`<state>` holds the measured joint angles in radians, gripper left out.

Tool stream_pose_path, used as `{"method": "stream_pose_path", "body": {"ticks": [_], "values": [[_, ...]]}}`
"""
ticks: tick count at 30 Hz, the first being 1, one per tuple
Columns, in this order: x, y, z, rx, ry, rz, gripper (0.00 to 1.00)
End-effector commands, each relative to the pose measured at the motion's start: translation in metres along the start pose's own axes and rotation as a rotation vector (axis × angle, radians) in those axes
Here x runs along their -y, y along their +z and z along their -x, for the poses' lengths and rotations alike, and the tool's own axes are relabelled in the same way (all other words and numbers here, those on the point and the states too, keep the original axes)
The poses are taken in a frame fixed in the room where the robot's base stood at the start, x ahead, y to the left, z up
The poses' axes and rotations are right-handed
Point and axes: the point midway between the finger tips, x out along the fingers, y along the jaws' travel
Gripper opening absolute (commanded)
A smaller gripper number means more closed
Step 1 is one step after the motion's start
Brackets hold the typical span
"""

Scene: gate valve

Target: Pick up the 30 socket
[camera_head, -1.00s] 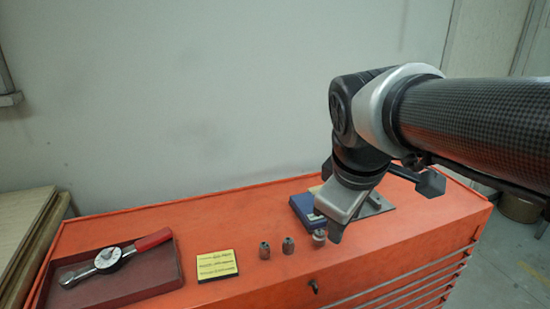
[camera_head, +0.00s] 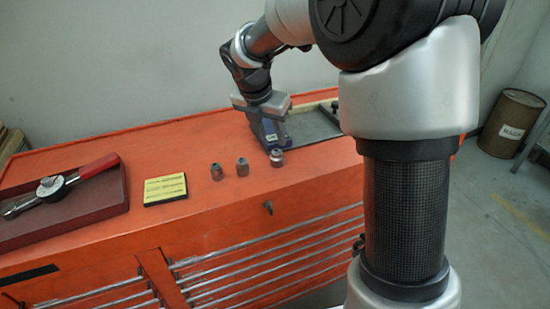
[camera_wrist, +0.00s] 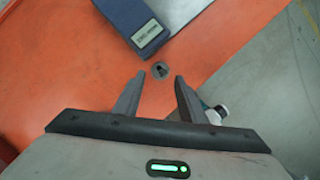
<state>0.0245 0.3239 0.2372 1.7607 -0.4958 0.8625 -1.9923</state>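Three small metal sockets stand upright in a row on the orange cabinet top in the head view: left (camera_head: 216,171), middle (camera_head: 242,167) and right (camera_head: 277,158). Their size markings are too small to read, so I cannot tell which is the 30 socket. My gripper (camera_wrist: 157,82) is open and empty in the wrist view. A grey round socket with a dark centre (camera_wrist: 160,70) lies just beyond and between its fingertips, apart from both.
A blue device with a small screen (camera_wrist: 127,20) lies close to that socket. A black-and-yellow card (camera_head: 165,188) and a dark red tray (camera_head: 105,207) with a torque wrench (camera_head: 60,187) are at left. A grey plate (camera_head: 312,127) lies behind right. The front cabinet top is clear.

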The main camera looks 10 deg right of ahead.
Motion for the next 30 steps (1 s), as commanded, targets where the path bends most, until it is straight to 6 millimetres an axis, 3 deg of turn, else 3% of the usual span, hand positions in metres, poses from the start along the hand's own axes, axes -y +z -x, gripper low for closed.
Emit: {"method": "stream_pose_path", "body": {"ticks": [3,14,21,30], "values": [[0.001,-0.001,-0.024,-0.002,-0.002,-0.001,0.37],[0.001,-0.003,-0.048,0.0,-0.001,-0.001,0.37],[0.002,-0.009,-0.084,-0.002,-0.002,-0.002,0.37],[0.002,-0.007,-0.09,0.001,0.0,-0.002,0.36]]}}
